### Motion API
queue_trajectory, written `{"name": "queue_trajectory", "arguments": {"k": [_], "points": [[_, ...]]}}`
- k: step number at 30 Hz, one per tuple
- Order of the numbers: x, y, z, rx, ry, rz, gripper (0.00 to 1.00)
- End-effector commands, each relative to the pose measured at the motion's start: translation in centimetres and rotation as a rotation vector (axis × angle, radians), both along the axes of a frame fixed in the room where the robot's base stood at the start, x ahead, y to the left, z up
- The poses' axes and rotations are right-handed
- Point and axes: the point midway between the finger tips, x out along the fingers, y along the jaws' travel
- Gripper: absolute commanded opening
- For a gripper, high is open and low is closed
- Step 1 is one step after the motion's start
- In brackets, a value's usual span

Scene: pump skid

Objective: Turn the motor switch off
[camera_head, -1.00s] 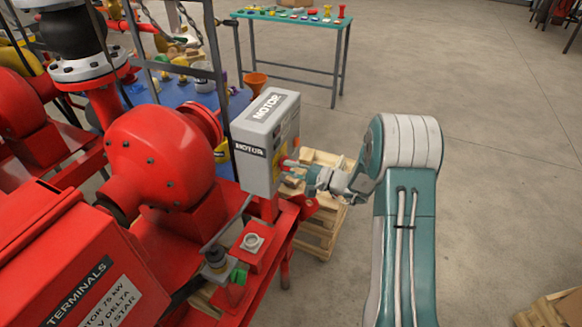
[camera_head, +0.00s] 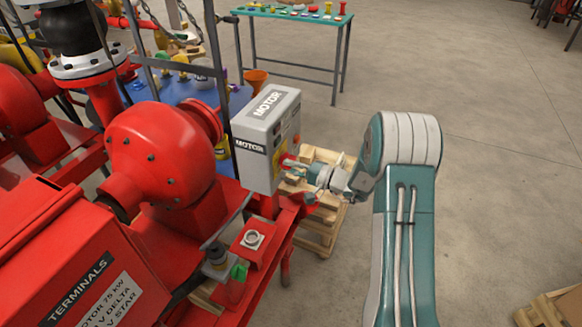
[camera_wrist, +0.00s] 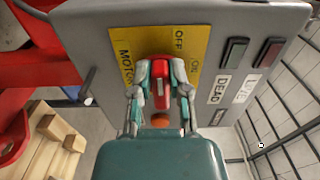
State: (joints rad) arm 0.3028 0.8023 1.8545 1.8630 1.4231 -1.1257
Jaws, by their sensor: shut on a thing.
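The grey motor switch box (camera_head: 258,160) stands on the red skid and carries MOTOR labels. In the wrist view, its face (camera_wrist: 225,22) holds a yellow plate (camera_wrist: 122,42) marked MOTOR, OFF and ON. A red switch handle (camera_wrist: 160,84) with a white line sits on that plate, the line running roughly up and down in the picture, its upper end beside the word OFF. My gripper (camera_wrist: 160,92) is shut on the handle, one finger on each side. In the head view, my gripper (camera_head: 305,166) reaches the box's right side; the handle is partly hidden there.
A wooden pallet (camera_head: 322,225) stands below my gripper. Red pump casings (camera_head: 160,155) lie left of the box.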

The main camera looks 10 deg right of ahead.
Motion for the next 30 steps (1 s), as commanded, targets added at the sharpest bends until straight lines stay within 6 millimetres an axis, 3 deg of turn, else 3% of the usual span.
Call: {"name": "queue_trajectory", "arguments": {"k": [2,3,4,5,17,30], "points": [[-0.2,0.1,-0.5,-0.004,0.012,0.003,0.00],[-0.2,0.2,-0.5,-0.004,0.012,0.003,0.41],[-0.2,0.2,-0.5,-0.004,0.012,0.003,0.54],[-0.2,0.2,-0.5,-0.004,0.012,0.003,0.57],[-0.3,-0.3,-0.2,-0.001,0.005,0.001,0.57],[-5.0,-6.9,-0.3,-0.002,0.007,-0.003,0.57]]}}
